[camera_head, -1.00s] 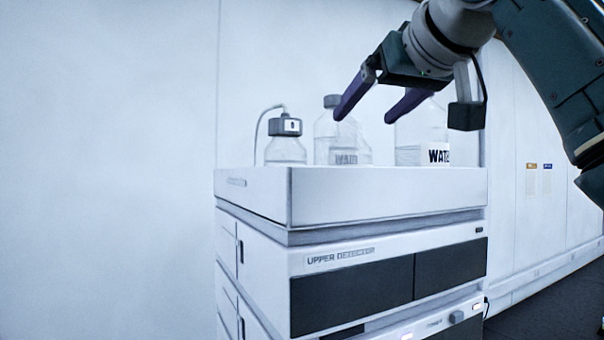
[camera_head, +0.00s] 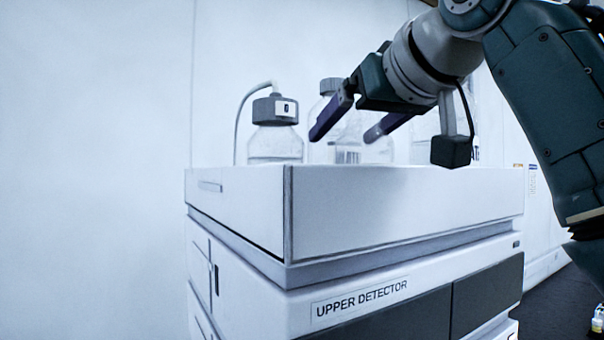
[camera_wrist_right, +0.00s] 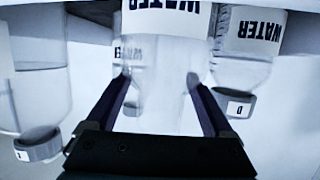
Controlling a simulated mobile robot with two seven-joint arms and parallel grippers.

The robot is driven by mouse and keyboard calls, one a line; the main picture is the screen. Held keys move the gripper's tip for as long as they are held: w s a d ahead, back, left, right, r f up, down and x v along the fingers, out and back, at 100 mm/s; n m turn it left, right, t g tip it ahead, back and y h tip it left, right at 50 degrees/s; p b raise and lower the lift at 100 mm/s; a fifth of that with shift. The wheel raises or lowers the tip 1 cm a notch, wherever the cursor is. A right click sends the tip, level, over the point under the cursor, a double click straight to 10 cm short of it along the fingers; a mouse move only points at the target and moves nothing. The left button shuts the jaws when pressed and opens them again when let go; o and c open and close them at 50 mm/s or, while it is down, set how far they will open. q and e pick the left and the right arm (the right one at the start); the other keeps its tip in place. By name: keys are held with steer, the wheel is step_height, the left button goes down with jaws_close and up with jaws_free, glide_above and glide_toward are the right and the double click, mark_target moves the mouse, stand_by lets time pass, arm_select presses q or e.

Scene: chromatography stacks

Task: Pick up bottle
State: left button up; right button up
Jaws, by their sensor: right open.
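A clear bottle with a grey cap and a tube (camera_head: 275,128) stands in the white tray on the left. Another clear, grey-capped bottle (camera_head: 330,87) stands to its right, partly hidden by my right gripper (camera_head: 343,134). A further bottle (camera_head: 424,152) is mostly hidden behind my wrist. My right gripper is open, its purple fingers pointing towards the bottles. In the right wrist view, where things appear upside down, a WATER-labelled bottle (camera_wrist_right: 165,90) shows between the spread fingers, with no clear contact. My left gripper is not in view.
The white tray (camera_head: 400,205) with raised walls sits on the unit labelled UPPER DETECTOR (camera_head: 362,297). Neighbouring bottles flank the gripper in the right wrist view, one at left (camera_wrist_right: 38,85) and one at right (camera_wrist_right: 243,68). The wall (camera_head: 90,150) is bare at left.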

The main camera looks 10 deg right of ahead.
steer(key=shift+s, duration=0.1)
jaws_close()
stand_by(0.6)
stand_by(0.3)
